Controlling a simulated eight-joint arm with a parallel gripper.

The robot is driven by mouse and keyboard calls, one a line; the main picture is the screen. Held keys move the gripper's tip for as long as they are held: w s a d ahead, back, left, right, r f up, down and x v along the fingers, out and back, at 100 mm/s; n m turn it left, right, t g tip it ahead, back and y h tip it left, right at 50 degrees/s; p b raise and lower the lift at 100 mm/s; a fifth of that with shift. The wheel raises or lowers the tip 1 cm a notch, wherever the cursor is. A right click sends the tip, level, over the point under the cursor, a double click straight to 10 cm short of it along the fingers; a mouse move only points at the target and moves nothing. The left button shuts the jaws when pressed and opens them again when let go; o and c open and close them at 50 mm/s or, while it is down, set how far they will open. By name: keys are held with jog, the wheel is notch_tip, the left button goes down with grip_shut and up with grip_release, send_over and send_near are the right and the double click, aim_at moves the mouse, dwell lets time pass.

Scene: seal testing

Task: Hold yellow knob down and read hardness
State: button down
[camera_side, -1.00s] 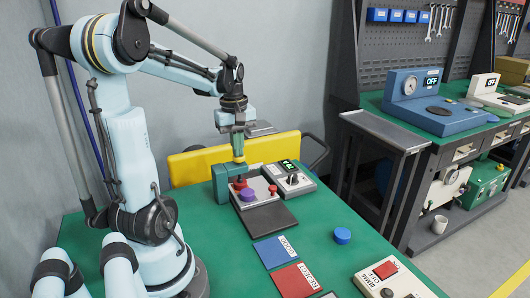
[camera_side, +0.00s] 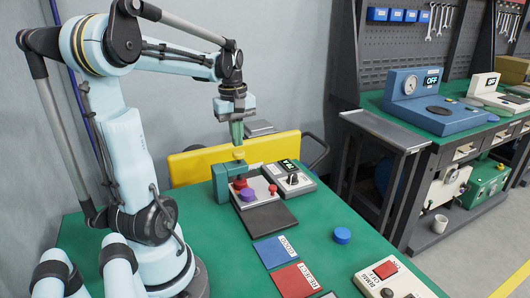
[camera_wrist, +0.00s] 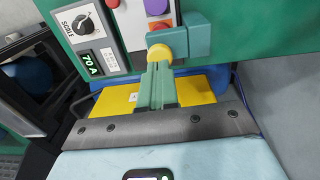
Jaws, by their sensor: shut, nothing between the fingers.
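The yellow knob (camera_side: 239,153) tops the teal stand of the hardness tester (camera_side: 222,185) on the green table. In the wrist view the knob (camera_wrist: 160,53) lies just ahead of my fingertips. My gripper (camera_side: 237,144) is shut and empty, pointing down above the knob; whether it still touches is hard to tell. The display (camera_side: 288,165) is lit, and in the wrist view the display (camera_wrist: 90,64) reads 70 A, beside the SCALE dial (camera_wrist: 82,23).
A red button (camera_side: 272,188) is on the tester base. A blue GOOD pad (camera_side: 275,251), a red REJECT pad (camera_side: 298,286) and a blue disc (camera_side: 342,235) lie on the table. A yellow panel (camera_side: 190,165) stands behind the tester.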

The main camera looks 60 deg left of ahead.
notch_tip(320, 180, up, 11)
jog(key=shift+s+d, duration=0.15)
jog(key=shift+s, duration=0.2)
dwell(0.3)
